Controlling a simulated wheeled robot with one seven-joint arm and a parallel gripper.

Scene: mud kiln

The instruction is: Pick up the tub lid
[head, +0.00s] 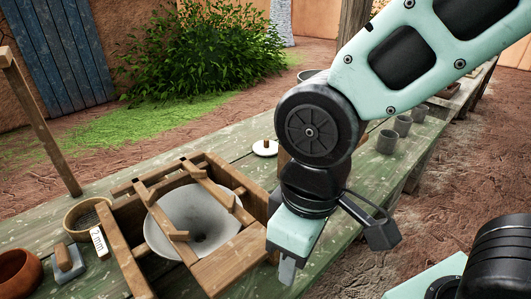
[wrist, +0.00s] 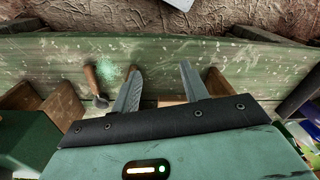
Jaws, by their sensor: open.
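A white round lid with a brown knob (head: 265,147), which looks like the tub lid, lies on the green plank table behind the wooden frame. My gripper (head: 287,270) points down in front of it, right of the wooden frame and well apart from the lid. In the wrist view my gripper (wrist: 160,82) has its two fingers spread, with nothing held between them. I cannot make out the lid in the wrist view.
A wooden frame (head: 225,268) holds a wide pale bowl (head: 195,220). A sieve (head: 82,212), a small block tool (head: 68,262) and a brown pot (head: 18,272) stand left. Grey cups (head: 387,142) stand right. A wooden-handled tool (wrist: 94,84) lies near my fingers.

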